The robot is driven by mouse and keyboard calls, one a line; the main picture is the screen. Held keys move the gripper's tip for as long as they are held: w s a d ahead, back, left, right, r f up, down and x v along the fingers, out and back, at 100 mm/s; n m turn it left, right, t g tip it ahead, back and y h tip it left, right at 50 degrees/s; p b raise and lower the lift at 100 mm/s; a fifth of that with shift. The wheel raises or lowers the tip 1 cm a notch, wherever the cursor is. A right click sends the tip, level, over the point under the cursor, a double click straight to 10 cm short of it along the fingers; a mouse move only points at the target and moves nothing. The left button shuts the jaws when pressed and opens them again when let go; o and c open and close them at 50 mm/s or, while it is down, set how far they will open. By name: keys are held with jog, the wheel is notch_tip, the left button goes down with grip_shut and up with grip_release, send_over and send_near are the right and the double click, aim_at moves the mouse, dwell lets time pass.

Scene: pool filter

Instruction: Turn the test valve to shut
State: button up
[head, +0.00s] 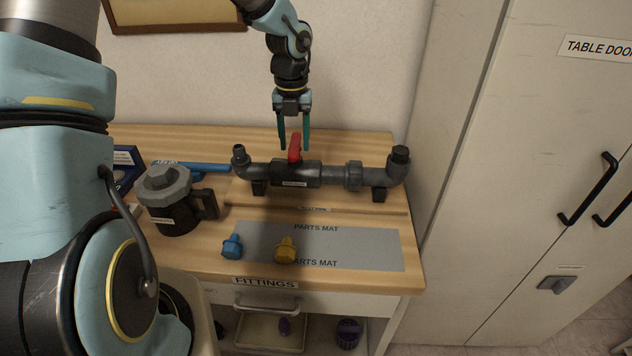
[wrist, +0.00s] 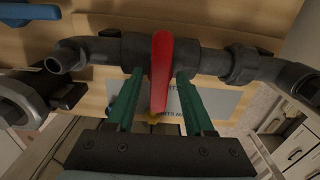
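The test valve (head: 308,175) is a dark grey pipe assembly with elbow ends, mounted on a wooden board on the table. Its red handle (head: 294,148) stands up from the valve body and lies crosswise to the pipe in the wrist view (wrist: 161,72). My gripper (head: 293,146) points down over the valve with its green fingers apart. In the wrist view the fingers (wrist: 157,100) are on either side of the red handle, with gaps visible. The fingers appear not to press on the handle.
A grey lidded pot (head: 172,205) stands left of the valve, near a blue bar (head: 195,168). A blue fitting (head: 232,246) and a yellow fitting (head: 285,250) are by the grey parts mat (head: 350,246). A tall cabinet (head: 500,150) stands on the right.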

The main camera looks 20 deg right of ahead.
jog(key=shift+r, duration=3)
notch_tip(320, 180, up, 11)
jog(key=b, duration=0.3)
jog(key=s+a+f+m, duration=0.2)
jog(key=a+f+m, duration=0.3)
jog(key=a+m, duration=0.4)
jog(key=s+a+f+m+t+b, duration=0.1)
jog(key=s+a+f+m, duration=0.2)
jog(key=a+m, duration=0.7)
jog(key=s+a+f+m+b, duration=0.1)
jog(key=s+a+f+m, duration=0.2)
jog(key=a+f+m, duration=0.4)
jog(key=a+m, duration=0.3)
jog(key=m, duration=0.2)
jog(key=shift+s+a+f+t, duration=0.15)
jog(key=shift+a+t, duration=0.05)
jog(key=shift+t, duration=0.1)
